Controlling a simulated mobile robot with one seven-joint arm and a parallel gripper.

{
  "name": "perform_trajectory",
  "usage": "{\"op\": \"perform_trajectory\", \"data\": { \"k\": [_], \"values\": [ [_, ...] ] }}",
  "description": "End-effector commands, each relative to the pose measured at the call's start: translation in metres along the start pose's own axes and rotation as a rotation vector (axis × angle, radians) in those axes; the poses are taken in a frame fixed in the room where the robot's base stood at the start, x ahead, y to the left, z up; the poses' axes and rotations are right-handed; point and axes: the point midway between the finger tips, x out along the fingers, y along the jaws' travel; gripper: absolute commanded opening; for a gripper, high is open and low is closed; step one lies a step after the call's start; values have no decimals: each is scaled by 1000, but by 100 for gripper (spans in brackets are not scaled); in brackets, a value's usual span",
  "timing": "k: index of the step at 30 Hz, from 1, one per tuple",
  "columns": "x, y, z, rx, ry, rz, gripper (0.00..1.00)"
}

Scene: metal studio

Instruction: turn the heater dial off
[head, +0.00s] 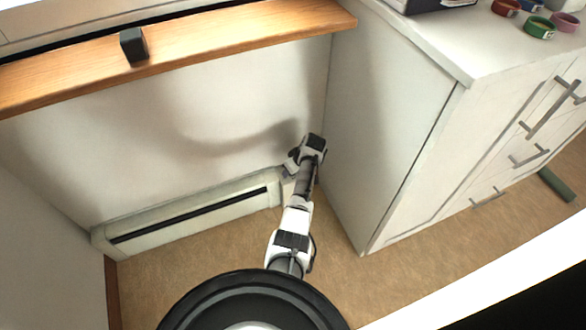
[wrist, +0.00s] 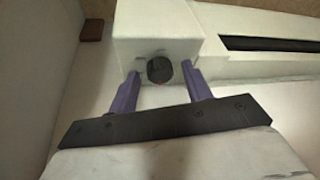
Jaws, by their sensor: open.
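The heater (head: 185,214) is a long, low white unit with a dark slot, set along the foot of the wall. It also shows in the wrist view (wrist: 216,52), where its end block faces the camera. The heater dial (wrist: 160,69) is a small dark round knob with a reddish mark on that end block. My gripper (wrist: 159,76) is open, with one purple finger on each side of the dial. I cannot tell whether the fingers touch it. In the head view my arm reaches down to the heater's right end, and the dial is hidden there.
A white cabinet (head: 390,130) with bar handles stands close to the right of my arm. A wooden ledge (head: 200,50) with a small dark block (head: 133,45) runs above the heater. Several coloured rings lie on the cabinet top. Brown floor (head: 200,265) is clear before the heater.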

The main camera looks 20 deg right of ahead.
Motion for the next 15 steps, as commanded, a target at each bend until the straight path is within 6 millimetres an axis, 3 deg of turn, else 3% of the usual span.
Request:
{"op": "perform_trajectory", "data": {
  "k": [8, 15],
  "values": [
    [-16, 1, -1, 1, 1, 2, 49],
    [-69, 0, -2, 1, 2, 3, 49]
  ]
}}
